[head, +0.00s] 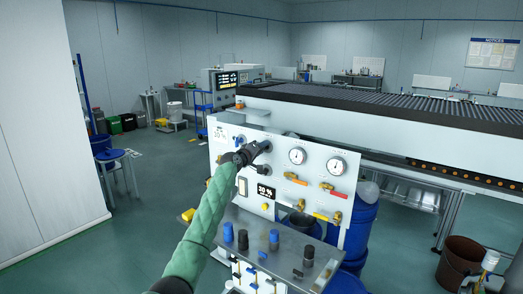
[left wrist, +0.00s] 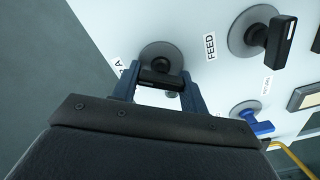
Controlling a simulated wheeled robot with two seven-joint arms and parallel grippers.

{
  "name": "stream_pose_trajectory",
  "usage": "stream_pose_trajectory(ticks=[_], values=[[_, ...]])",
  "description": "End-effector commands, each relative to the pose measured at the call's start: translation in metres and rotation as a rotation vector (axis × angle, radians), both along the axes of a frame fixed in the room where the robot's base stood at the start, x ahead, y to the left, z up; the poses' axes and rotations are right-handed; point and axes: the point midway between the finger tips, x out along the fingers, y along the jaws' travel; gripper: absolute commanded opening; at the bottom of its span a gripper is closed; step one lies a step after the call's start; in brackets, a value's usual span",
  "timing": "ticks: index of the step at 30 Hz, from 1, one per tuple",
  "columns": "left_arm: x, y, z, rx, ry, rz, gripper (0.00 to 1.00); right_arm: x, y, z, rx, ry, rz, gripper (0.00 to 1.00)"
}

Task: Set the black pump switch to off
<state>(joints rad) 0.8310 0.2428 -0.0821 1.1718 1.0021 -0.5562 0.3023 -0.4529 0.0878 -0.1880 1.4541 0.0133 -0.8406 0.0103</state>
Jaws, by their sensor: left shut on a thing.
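The white panel (head: 228,205) stands upright in the middle of the head view. My left gripper (head: 247,154) reaches its upper left part. In the left wrist view my left gripper (left wrist: 160,92) is shut on a black rotary switch (left wrist: 160,80) with a round grey base. Its label is partly hidden, so I cannot tell whether it is the pump switch or read its position. A second black switch (left wrist: 278,38) sits to the right, with a FEED label (left wrist: 210,46) between the two. A blue switch (left wrist: 252,122) is below it. My right gripper is not in view.
Two round gauges (head: 297,156) and red and yellow valve handles (head: 327,187) are on the panel's right. A grey shelf (head: 290,252) with several knobs juts out below. A long conveyor (head: 370,110) stands behind.

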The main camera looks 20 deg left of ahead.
Motion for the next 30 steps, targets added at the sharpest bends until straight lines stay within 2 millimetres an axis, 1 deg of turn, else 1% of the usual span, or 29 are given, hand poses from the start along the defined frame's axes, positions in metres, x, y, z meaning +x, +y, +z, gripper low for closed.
stream_pose_trajectory(ticks=[5,9,15,22,30], values=[[0.000,0.001,0.002,-0.160,0.056,0.001,0.21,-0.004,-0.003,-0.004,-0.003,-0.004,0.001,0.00],[0.000,0.002,0.002,-0.274,0.097,0.002,0.21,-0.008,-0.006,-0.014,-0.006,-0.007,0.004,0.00],[0.000,0.002,0.001,-0.412,0.147,0.002,0.21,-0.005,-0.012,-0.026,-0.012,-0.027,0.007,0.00],[0.000,0.002,0.000,-0.518,0.186,0.001,0.21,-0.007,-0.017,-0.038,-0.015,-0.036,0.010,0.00],[0.000,0.002,-0.001,-0.568,0.204,0.001,0.21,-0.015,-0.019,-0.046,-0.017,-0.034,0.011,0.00]])
